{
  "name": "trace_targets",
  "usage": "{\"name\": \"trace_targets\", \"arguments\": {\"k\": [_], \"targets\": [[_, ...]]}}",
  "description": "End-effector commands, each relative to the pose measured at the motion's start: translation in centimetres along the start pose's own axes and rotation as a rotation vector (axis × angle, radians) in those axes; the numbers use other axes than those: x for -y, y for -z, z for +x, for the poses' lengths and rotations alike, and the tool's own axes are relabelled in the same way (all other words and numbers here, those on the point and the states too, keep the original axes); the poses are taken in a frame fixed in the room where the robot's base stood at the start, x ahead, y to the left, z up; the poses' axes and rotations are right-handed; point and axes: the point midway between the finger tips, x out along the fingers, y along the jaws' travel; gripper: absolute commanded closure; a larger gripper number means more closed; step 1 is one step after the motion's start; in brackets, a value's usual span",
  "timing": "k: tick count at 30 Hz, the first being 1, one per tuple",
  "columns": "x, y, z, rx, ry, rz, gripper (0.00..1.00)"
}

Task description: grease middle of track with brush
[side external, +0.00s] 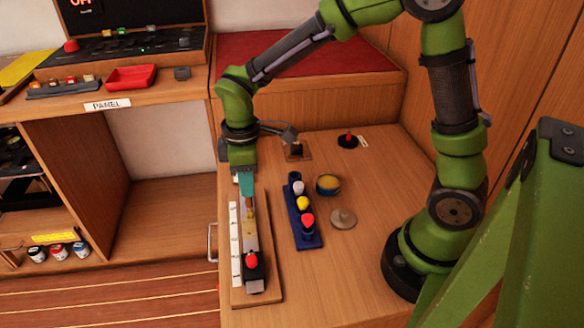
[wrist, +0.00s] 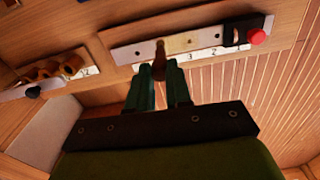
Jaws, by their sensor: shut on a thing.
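The track (side external: 250,240) is a grey rail on a wooden board, with a black slider and red knob (side external: 252,262) at its near end. In the wrist view the track (wrist: 135,52) runs across the top, beside a numbered white strip (wrist: 190,57). A yellowish patch (wrist: 185,42) shows on its middle stretch. My gripper (side external: 246,185) points down over the far part of the track. Its teal fingers (wrist: 159,92) are shut on the brush (wrist: 159,62), a brown piece reaching toward the track. I cannot tell whether its tip touches the rail.
Right of the track stand a blue rack (side external: 311,238) with white, yellow and red knobs, an open tin of yellow grease (side external: 328,184) and a grey lid (side external: 343,218). A black-and-red knob (side external: 348,141) and a small brown block (side external: 297,151) sit farther back.

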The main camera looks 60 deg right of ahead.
Motion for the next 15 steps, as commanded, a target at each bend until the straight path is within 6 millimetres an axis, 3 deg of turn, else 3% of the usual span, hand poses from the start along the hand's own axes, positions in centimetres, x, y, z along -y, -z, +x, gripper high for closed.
{"name": "trace_targets", "arguments": {"k": [15], "targets": [[-0.42, 0.03, -0.02, 0.000, 0.000, 0.000, 1.00]]}}
